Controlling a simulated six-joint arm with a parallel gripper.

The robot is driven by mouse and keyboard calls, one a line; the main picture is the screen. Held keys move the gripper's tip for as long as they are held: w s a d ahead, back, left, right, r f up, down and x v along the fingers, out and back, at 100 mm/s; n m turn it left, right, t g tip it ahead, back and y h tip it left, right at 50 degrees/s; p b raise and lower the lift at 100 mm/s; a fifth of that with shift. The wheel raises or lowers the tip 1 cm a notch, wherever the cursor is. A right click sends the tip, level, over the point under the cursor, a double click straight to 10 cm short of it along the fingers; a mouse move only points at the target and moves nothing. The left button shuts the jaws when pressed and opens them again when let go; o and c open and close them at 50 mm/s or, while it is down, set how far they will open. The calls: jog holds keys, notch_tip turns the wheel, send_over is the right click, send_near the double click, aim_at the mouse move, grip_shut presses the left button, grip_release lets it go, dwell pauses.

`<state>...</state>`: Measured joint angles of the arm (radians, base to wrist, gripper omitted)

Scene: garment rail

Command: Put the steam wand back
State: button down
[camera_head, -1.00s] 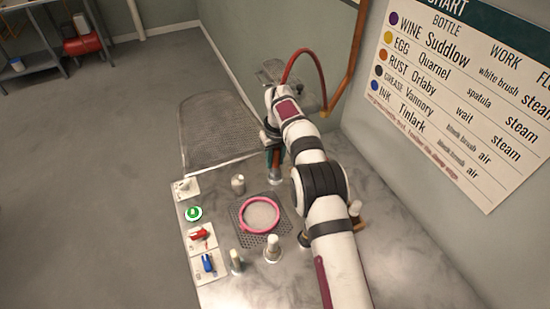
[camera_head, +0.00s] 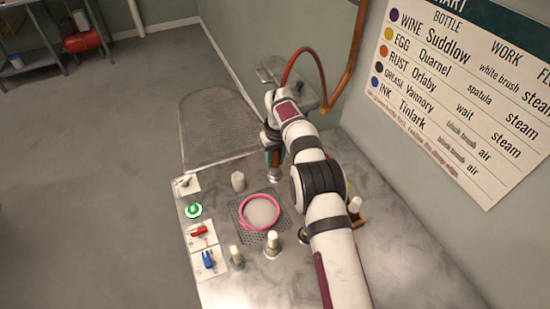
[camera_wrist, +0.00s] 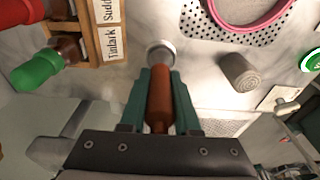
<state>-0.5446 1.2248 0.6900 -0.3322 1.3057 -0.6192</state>
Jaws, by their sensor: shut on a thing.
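The steam wand has a rust-brown grip (camera_wrist: 159,100) and a round silver head (camera_wrist: 160,53). My gripper (camera_wrist: 160,85) has its teal fingers shut on the brown grip, one on each side. In the head view the gripper (camera_head: 272,158) is over the far part of the worktop, and the wand's silver head (camera_head: 274,175) points down close to the surface. I cannot tell whether it touches. A red hose (camera_head: 315,62) arches behind my wrist towards a copper pipe on the wall. No holder for the wand is clearly visible.
A pink-rimmed ring (camera_head: 260,212) lies on a perforated plate. A grey cylinder (camera_wrist: 239,72) stands to the wand's right in the wrist view. A wooden bottle rack (camera_wrist: 95,30) is to its left. A mesh board (camera_head: 215,130) extends beyond.

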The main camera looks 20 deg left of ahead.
jog(key=shift+f, duration=0.1)
jog(key=c, duration=0.6)
grip_release()
jog(key=shift+o, duration=0.5)
jog(key=shift+o, duration=1.3)
jog(key=shift+r, duration=3.8)
